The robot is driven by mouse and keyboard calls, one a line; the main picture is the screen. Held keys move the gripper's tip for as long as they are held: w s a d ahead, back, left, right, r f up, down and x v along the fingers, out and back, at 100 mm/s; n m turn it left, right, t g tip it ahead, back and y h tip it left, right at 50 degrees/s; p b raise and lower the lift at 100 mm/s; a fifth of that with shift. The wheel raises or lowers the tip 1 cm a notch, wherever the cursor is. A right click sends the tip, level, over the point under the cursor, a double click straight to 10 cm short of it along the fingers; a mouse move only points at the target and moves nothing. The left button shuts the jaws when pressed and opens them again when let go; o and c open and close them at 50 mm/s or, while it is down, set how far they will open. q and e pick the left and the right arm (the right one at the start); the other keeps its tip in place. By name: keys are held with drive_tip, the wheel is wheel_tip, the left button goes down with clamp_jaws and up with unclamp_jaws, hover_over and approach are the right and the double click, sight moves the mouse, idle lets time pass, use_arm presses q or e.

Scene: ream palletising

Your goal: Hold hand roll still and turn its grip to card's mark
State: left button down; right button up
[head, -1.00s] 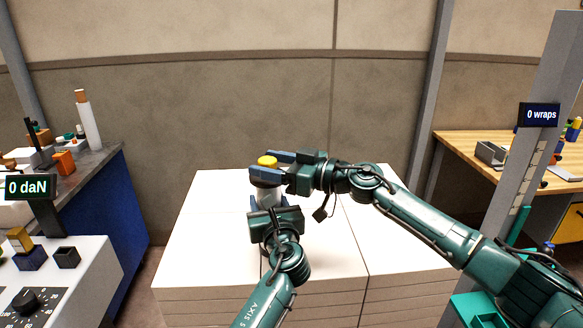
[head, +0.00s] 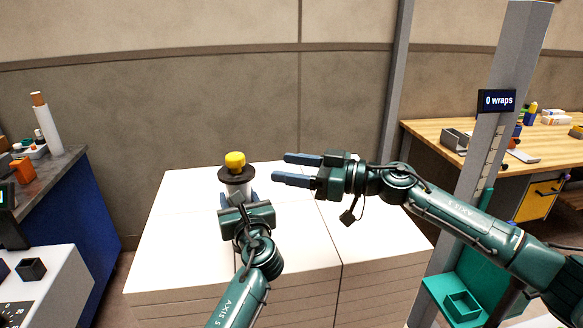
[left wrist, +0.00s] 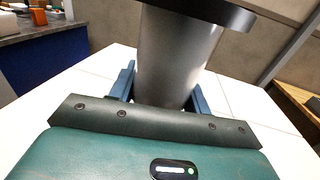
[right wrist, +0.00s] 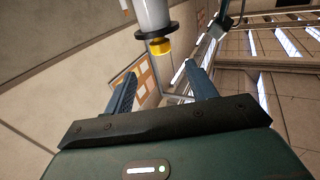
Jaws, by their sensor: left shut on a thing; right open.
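The hand roll (head: 238,190) is a grey-white cylinder standing upright above the white stack, with a black disc (head: 237,174) and a yellow grip (head: 235,160) on top. My left gripper (head: 238,198) is shut on its lower body. The left wrist view shows the roll (left wrist: 175,60) between the fingers. My right gripper (head: 284,168) is open and empty, to the right of the grip and apart from it. The right wrist view shows the yellow grip (right wrist: 160,46) beyond its fingertips. I cannot make out the card or its mark.
A white-topped stack (head: 300,230) lies under both arms, mostly clear. A grey post (head: 490,140) with a "0 wraps" display (head: 497,101) stands right, before a wooden bench (head: 450,130). A blue-sided bench (head: 75,200) is at left. A board (right wrist: 143,82) with pale sheets shows in the right wrist view.

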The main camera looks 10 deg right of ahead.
drive_tip(key=w+d+r+m+t+h, duration=0.3)
drive_tip(key=w+d+r+m+t, duration=0.5)
drive_tip(key=m, duration=0.4)
drive_tip(key=w+d+m+t+h, duration=0.45)
drive_tip(key=m+h, duration=0.25)
drive_tip(key=m, duration=0.3)
drive_tip(key=m+g+y, duration=1)
drive_tip(key=g+y, duration=0.2)
drive_tip(key=g, duration=0.6)
approach(235, 155)
drive_tip(key=a, duration=0.3)
drive_tip(key=w+a, duration=0.1)
drive_tip(key=a, duration=0.6)
drive_tip(key=shift+w+f, duration=0.15)
drive_tip(key=shift+f, duration=0.2)
